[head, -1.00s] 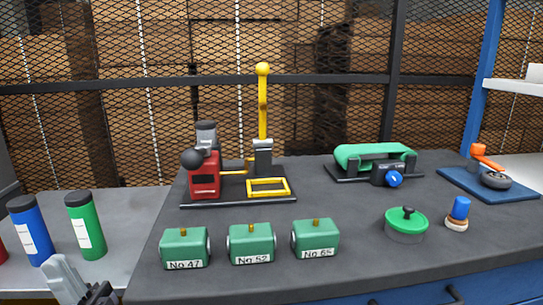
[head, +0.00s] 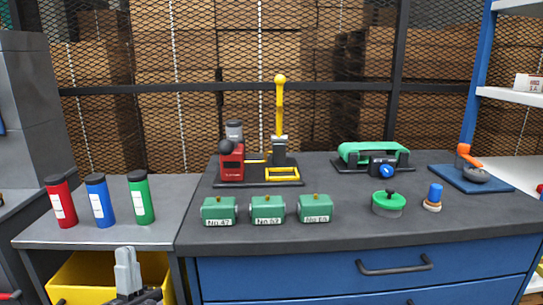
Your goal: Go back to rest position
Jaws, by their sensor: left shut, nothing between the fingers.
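My left gripper (head: 125,268) shows at the bottom left of the head view, in front of the side table and over a yellow bin (head: 88,275). Its fingers point up and are closed together, with nothing held. It is apart from the bottles and the bench. My right gripper is not in view.
Red (head: 61,203), blue (head: 100,202) and green (head: 140,199) bottles stand on the grey side table (head: 185,195). The dark workbench (head: 350,225) holds green numbered blocks (head: 267,210), a red-and-yellow press (head: 232,165), a green belt machine (head: 375,152) and a green-lidded pot (head: 388,203).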

